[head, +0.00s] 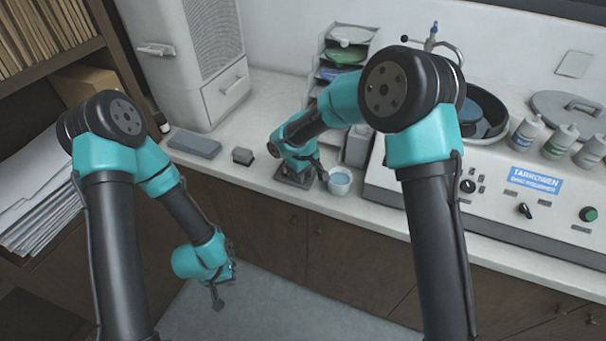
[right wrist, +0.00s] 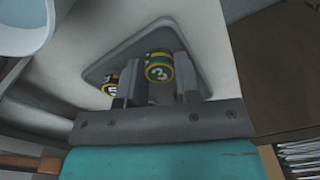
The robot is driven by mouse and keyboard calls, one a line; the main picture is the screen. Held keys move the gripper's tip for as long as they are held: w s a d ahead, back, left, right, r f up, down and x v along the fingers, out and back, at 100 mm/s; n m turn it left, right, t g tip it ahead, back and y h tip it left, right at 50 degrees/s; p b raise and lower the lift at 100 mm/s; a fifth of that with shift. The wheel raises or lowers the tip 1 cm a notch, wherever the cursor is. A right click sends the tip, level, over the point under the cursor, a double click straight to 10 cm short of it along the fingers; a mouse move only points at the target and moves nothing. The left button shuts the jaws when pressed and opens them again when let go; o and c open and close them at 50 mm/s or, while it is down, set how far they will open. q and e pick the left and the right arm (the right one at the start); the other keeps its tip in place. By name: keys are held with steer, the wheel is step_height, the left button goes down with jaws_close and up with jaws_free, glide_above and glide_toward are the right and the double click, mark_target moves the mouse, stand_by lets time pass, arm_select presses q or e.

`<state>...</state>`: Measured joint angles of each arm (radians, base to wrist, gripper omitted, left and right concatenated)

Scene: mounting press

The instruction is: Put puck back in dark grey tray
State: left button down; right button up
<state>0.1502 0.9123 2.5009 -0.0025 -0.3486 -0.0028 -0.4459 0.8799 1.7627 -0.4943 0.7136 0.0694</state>
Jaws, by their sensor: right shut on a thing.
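The dark grey tray (head: 292,181) lies on the white counter, mostly under my right gripper (head: 308,168). The right wrist view shows the tray (right wrist: 128,53) beneath my right gripper (right wrist: 158,75). That gripper is shut on a puck (right wrist: 159,70) with a yellow and green band and a number 3. A second banded puck (right wrist: 110,86) is beside the left finger, partly hidden by it. I cannot tell whether the held puck touches the tray floor. My left gripper (head: 217,298) hangs low in front of the counter, away from the tray; its finger opening is unclear.
A cup of blue liquid (head: 340,181) stands just right of the tray, close to my right gripper. The press console (head: 480,190) is further right. A small dark block (head: 243,156) and a grey flat box (head: 195,144) lie to the left.

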steer(key=shift+s+f, duration=0.1)
steer(key=shift+f, duration=0.4)
steer(key=o, duration=0.4)
steer(key=shift+d+f, duration=0.1)
steer(key=shift+f, duration=0.05)
steer(key=o, duration=0.5)
steer(key=shift+c, duration=0.2)
steer(key=shift+o, duration=0.2)
step_height(320, 180, up, 13)
steer(key=shift+r, duration=0.2)
